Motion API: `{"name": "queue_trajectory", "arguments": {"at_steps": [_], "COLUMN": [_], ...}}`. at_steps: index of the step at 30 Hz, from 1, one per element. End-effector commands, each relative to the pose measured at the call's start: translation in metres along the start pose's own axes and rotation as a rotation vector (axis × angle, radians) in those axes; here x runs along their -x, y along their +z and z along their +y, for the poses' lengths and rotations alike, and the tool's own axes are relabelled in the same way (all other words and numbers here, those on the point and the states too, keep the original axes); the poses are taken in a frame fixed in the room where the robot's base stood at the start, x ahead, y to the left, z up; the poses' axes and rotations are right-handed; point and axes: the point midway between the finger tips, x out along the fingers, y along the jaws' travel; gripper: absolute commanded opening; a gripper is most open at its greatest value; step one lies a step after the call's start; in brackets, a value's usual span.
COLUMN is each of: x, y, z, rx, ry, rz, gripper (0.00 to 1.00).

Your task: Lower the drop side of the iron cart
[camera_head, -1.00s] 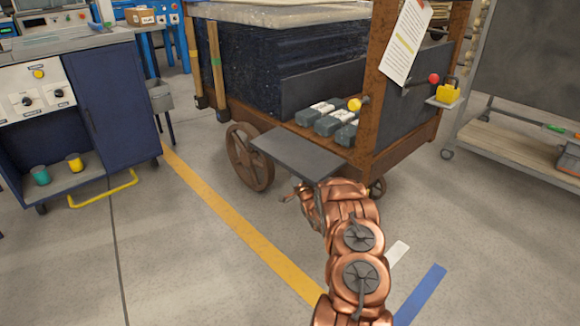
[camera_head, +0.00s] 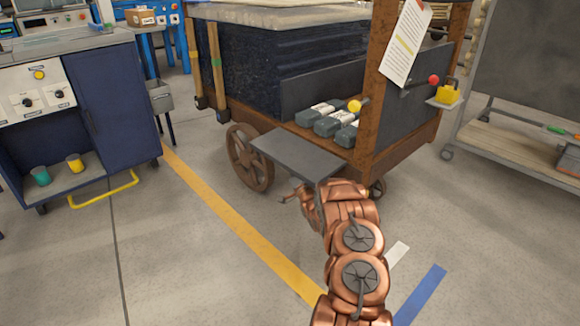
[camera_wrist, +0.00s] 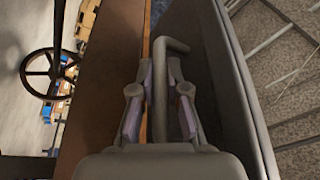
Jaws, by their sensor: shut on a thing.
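The iron cart (camera_head: 368,120) is a rusty brown frame on spoked wheels. Its drop side (camera_head: 297,155), a dark grey panel, sticks out from the bed edge, roughly level, above the floor. In the wrist view the panel (camera_wrist: 225,75) runs along the right of my gripper (camera_wrist: 160,75). My gripper is shut on a bent grey handle (camera_wrist: 172,46) beside the panel. In the head view my arm reaches up to the panel's near end, and the grip itself is mostly hidden there.
Grey blocks (camera_head: 330,120) lie on the cart bed behind the opening. A yellow knob (camera_head: 355,105) and a red knob (camera_head: 433,78) are near the post. A blue cabinet (camera_head: 110,105) stands left and a shelf rack (camera_head: 520,130) right. The floor in front is clear.

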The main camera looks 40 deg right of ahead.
Motion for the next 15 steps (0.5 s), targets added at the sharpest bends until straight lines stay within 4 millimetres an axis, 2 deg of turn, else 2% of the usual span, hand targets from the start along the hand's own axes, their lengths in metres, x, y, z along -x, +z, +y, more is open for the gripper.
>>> {"name": "queue_trajectory", "arguments": {"at_steps": [3, 15], "x": [-0.002, -0.004], "y": [-0.004, -0.009], "z": [-0.009, -0.024], "rx": [-0.026, -0.138], "ry": [0.01, 0.054], "rz": [-0.001, -0.001], "gripper": [0.0, 0.0]}}
